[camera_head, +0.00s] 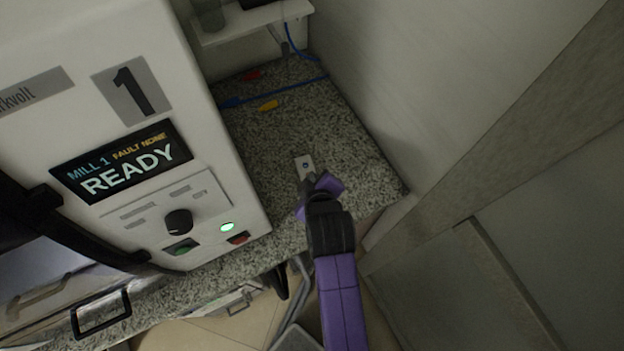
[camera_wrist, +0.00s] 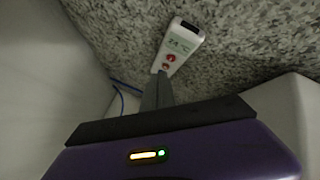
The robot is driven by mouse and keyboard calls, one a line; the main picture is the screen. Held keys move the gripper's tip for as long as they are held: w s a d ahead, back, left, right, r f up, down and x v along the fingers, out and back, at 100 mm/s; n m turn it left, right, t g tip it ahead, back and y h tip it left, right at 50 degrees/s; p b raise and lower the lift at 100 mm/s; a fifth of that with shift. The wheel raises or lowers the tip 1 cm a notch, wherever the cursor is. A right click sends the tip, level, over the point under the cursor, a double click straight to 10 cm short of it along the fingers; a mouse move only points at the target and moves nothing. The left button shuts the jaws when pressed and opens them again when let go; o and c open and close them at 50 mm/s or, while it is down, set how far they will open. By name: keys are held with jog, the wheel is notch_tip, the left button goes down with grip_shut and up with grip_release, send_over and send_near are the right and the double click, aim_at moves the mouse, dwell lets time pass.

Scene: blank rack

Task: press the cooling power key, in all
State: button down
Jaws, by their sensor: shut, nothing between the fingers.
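A small white remote (camera_head: 304,161) lies on the speckled stone counter to the right of the mill. In the wrist view the remote (camera_wrist: 184,32) shows a display reading 24 °C, with a red key (camera_wrist: 171,58) below it and a smaller red mark (camera_wrist: 166,67) lower down. My gripper (camera_head: 308,182) is shut and empty, at the near end of the remote. In the wrist view the tip of my gripper (camera_wrist: 161,74) is right by the lower red mark and hides the remote's lower end. I cannot tell whether it touches.
The white mill (camera_head: 200,110) with a lit READY screen (camera_head: 122,161) stands close on the left. A wall (camera_head: 430,70) bounds the counter on the right. A blue cable (camera_head: 285,88), a yellow item (camera_head: 268,106) and a red item (camera_head: 253,76) lie further back.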

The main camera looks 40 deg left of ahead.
jog(key=shift+r+p, duration=1.65)
jog(key=shift+r, duration=0.5)
notch_tip(320, 180, up, 6)
jog(key=w+a+m+t+y, duration=0.2)
jog(key=s+d+r+m+t+b, duration=0.1)
jog(key=s+d+r+m+t, duration=0.2)
jog(key=d, duration=0.6)
jog(key=d+r+m+t+b, duration=0.1)
jog(key=d+m+t, duration=0.1)
jog(key=d+m, duration=0.45)
jog(key=s+d+r+m+t+h+b, duration=0.1)
jog(key=s+d+m+h+b, duration=0.1)
jog(key=s+d, duration=0.8)
jog(key=s+d+r+m+h+b, duration=0.1)
jog(key=s+d+m+h, duration=0.4)
jog(key=s+d, duration=0.6)
jog(key=d+h+b, duration=0.1)
jog(key=d+h, duration=0.1)
jog(key=d, duration=0.5)
jog(key=shift+t+b, duration=0.3)
jog(key=shift+t, duration=0.1)
